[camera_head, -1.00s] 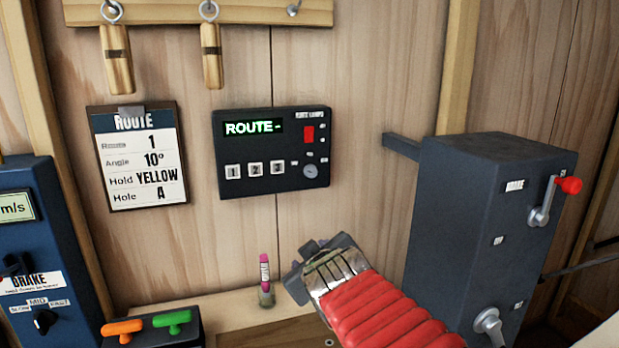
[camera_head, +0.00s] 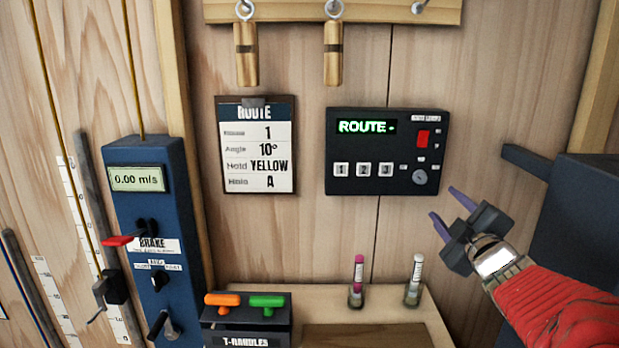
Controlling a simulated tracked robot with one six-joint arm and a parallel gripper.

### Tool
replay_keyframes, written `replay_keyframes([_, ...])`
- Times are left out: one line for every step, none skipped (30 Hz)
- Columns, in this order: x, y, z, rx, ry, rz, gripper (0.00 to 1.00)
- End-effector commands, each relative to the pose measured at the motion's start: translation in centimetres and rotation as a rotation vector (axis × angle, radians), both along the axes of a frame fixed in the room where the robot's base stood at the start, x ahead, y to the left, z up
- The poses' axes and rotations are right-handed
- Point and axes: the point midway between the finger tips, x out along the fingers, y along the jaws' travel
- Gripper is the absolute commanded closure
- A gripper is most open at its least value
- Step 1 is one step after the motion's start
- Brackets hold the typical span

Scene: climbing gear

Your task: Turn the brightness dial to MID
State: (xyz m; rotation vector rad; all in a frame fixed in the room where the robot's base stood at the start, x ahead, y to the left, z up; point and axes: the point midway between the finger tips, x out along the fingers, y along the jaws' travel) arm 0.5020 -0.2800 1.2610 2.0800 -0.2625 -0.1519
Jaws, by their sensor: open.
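The dark control panel (camera_head: 352,181) is on the wooden wall, with a lit green "ROUTE" display (camera_head: 367,127), a red switch (camera_head: 422,139) and numbered buttons. A small round grey dial (camera_head: 419,177) sits at its lower right. The labels around the dial are too small to read, and I cannot tell where it points. My gripper (camera_head: 451,213) is below and right of the panel, its two purple fingers spread and empty, pointing up-left. It appears apart from the dial.
A route card (camera_head: 255,150) hangs left of the panel. Below are T-handles (camera_head: 267,300) in a dark box and two marker pens on a shelf. A blue brake unit (camera_head: 160,220) stands left. A dark grey box (camera_head: 577,220) is at right. Wooden handles hang above.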

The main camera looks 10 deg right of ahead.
Motion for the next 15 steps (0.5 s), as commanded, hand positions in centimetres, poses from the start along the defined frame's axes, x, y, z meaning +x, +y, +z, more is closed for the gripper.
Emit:
replay_keyframes([0.00, 0.00, 0.01, -0.001, 0.000, 0.000, 0.56])
replay_keyframes([0.00, 0.00, 0.02, 0.000, 0.000, 0.000, 0.56])
replay_keyframes([0.00, 0.00, 0.02, 0.000, 0.000, 0.000, 0.56])
replay_keyframes([-0.01, 0.00, 0.02, 0.000, 0.000, 0.000, 0.56])
replay_keyframes([-0.02, -0.01, 0.03, 0.000, 0.000, -0.001, 0.56])
replay_keyframes([-0.03, -0.01, 0.03, 0.001, -0.001, -0.001, 0.56])
replay_keyframes([-0.03, -0.01, 0.03, 0.001, -0.001, -0.001, 0.56])
replay_keyframes([-0.02, -0.01, 0.03, 0.001, -0.001, -0.001, 0.56])
replay_keyframes([0.03, -0.02, 0.03, 0.001, 0.000, -0.002, 0.56])
replay_keyframes([0.08, -0.05, 0.02, 0.001, 0.000, -0.002, 0.56])
replay_keyframes([0.17, -0.06, 0.01, 0.002, 0.000, -0.002, 0.56])
replay_keyframes([0.31, -0.11, 0.01, 0.002, 0.000, -0.002, 0.56])
replay_keyframes([0.46, -0.15, 0.01, 0.002, 0.000, -0.002, 0.56])
replay_keyframes([0.63, -0.20, 0.02, 0.002, 0.000, -0.002, 0.56])
replay_keyframes([0.90, -0.26, 0.05, 0.002, -0.001, -0.001, 0.56])
